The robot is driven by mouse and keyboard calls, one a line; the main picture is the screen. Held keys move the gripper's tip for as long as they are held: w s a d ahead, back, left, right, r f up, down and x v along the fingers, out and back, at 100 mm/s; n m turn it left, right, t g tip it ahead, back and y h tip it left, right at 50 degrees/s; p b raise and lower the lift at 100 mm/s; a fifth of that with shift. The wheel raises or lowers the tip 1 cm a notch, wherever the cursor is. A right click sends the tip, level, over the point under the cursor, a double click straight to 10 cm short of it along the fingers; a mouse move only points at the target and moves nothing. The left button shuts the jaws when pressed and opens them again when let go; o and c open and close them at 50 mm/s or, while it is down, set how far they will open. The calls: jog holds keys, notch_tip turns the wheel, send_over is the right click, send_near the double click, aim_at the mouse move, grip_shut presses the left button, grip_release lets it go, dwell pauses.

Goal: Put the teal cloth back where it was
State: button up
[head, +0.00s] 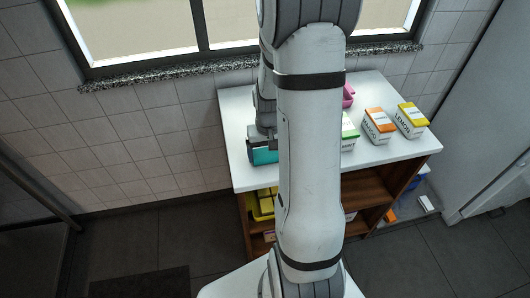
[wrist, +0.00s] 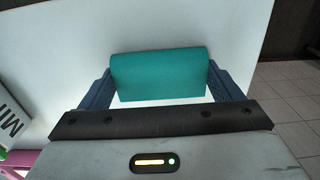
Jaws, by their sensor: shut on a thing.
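The teal cloth (wrist: 160,76) is a folded block between the two blue fingers of my gripper (wrist: 168,88) in the wrist view. My gripper is shut on it. In the head view the cloth (head: 264,156) shows below my gripper (head: 262,150) at the left part of the white counter top (head: 238,125). The white surface lies behind and below the cloth in the wrist view. I cannot tell whether the cloth touches the counter. My arm hides the middle of the counter in the head view.
To the right on the counter stand an orange-topped carton (head: 379,125), a yellow-topped carton (head: 411,119), a green-marked carton (head: 349,133) and a pink item (head: 348,95). Yellow items (head: 262,205) sit on the shelf below. The counter's left back corner is bare.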

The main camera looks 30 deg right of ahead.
aim_at(268, 153)
jog(key=shift+f, duration=0.2)
jog(key=o, duration=0.8)
notch_tip(268, 153, up, 12)
jog(key=s+a+r+n+t, duration=0.3)
jog(key=s+a+r, duration=0.5)
jog(key=s+a, duration=0.4)
jog(key=shift+s+a, duration=0.15)
jog(key=shift+a, duration=0.45)
